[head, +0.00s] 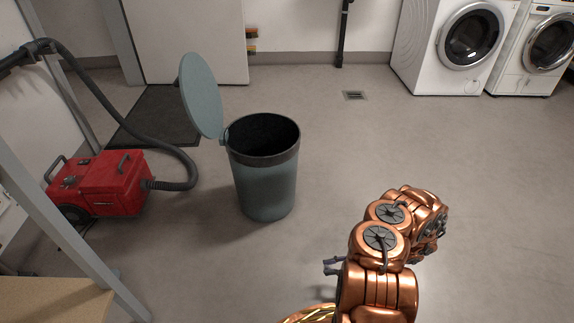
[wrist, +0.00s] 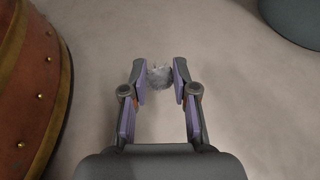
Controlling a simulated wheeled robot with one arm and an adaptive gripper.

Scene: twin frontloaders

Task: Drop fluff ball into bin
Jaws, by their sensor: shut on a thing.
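The fluff ball (wrist: 160,77) is a small grey-white tuft between the fingertips of my gripper (wrist: 159,80) in the wrist view. My gripper is shut on it. In the head view my gripper (head: 332,266) shows small beside my copper arm, right of and nearer than the bin; the fluff ball cannot be made out there. The bin (head: 264,186) is a blue-grey round can with a dark rim, upright on the floor. Its lid (head: 201,96) stands open on the left side, and its inside is dark. A rounded part of the bin (wrist: 295,18) shows at the wrist view's top right.
A red vacuum cleaner (head: 100,184) with a black hose (head: 180,168) stands left of the bin. A dark mat (head: 155,117) lies behind. Two white front-loading washers (head: 450,50) stand at the back right. A floor drain (head: 355,96) lies behind the bin. The floor between gripper and bin looks clear.

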